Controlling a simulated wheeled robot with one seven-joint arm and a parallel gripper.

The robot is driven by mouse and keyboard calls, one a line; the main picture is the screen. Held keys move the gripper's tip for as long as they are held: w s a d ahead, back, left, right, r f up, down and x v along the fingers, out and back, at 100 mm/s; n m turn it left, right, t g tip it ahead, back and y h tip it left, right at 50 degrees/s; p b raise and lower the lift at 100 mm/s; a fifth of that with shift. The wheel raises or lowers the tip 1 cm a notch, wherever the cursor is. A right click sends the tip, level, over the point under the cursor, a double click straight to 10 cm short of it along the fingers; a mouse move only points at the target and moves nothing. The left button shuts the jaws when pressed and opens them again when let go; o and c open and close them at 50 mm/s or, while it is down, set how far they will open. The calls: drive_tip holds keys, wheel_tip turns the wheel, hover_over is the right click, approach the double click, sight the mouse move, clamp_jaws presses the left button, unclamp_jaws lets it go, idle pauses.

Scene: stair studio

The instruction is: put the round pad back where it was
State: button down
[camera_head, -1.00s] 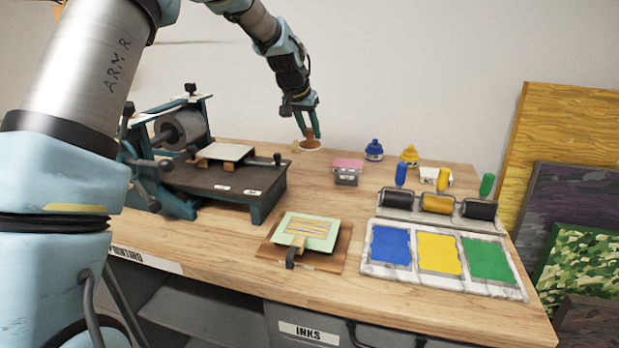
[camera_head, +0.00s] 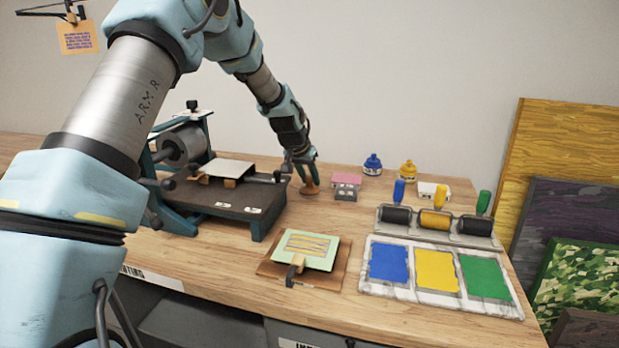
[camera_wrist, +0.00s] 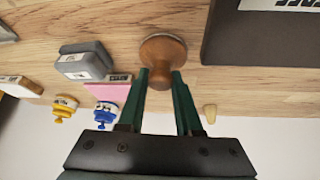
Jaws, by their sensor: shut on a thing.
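The round pad (camera_head: 310,188) has a brown, knob-like wooden handle and a round base. It is right of the press bed, at or just above the tabletop; I cannot tell whether it touches. My gripper (camera_head: 304,168) points down, shut on its handle. In the wrist view the round pad (camera_wrist: 163,52) shows beyond the two green fingers of my gripper (camera_wrist: 160,80), and its underside is hidden.
The press (camera_head: 250,212) stands close on the left. Ink bottles, rollers and an ink tray (camera_head: 445,310) lie farther right. A green printing plate (camera_head: 318,261) lies in front. Bare wood separates these things.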

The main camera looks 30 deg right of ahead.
drive_tip(key=shift+f, duration=0.15)
drive_tip(key=c, duration=0.6)
unclamp_jaws()
drive_tip(key=b+v, duration=0.2)
drive_tip(key=v, duration=1)
drive_tip(key=shift+r, duration=0.25)
